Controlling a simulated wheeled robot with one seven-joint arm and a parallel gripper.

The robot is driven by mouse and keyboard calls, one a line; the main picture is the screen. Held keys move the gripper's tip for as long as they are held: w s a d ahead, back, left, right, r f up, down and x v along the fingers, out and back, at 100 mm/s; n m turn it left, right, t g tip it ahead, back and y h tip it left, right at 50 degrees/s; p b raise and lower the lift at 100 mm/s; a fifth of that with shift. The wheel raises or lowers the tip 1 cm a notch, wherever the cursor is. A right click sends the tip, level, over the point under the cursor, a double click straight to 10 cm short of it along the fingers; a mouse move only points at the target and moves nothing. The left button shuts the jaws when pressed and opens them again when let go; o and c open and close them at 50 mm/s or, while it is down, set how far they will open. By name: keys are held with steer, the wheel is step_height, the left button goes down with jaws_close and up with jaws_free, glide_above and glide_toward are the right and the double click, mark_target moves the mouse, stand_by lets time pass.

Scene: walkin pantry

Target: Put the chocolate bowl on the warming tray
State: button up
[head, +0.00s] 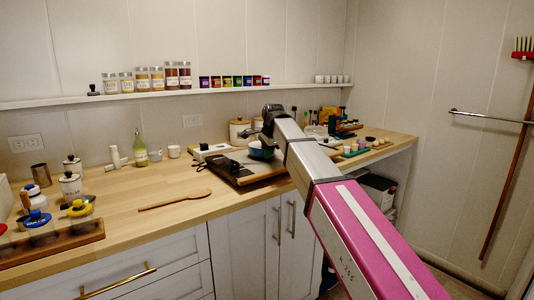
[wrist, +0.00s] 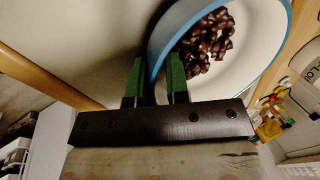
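The chocolate bowl, white inside with a blue rim (wrist: 154,62) and brown chocolate pieces in it, fills the upper right of the wrist view. In the head view the blue bowl (head: 262,151) sits below the end of my arm. My gripper (wrist: 157,75) has its green fingers on either side of the bowl's rim, one outside and one inside, with a narrow gap, and looks shut on the wall. The dark flat tray (head: 234,174), seemingly the warming tray, lies at the counter's front edge, left of the bowl. The bowl's underside is hidden.
A wooden spoon (head: 174,200) lies on clear counter at the left. A green bottle (head: 140,150) and white canisters (head: 238,130) stand behind. Small colored dishes (head: 355,150) crowd the right. A shelf of jars (head: 170,76) runs along the wall.

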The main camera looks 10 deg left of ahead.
steer(key=shift+o, duration=0.8)
steer(key=v, duration=1.2)
stand_by(0.6)
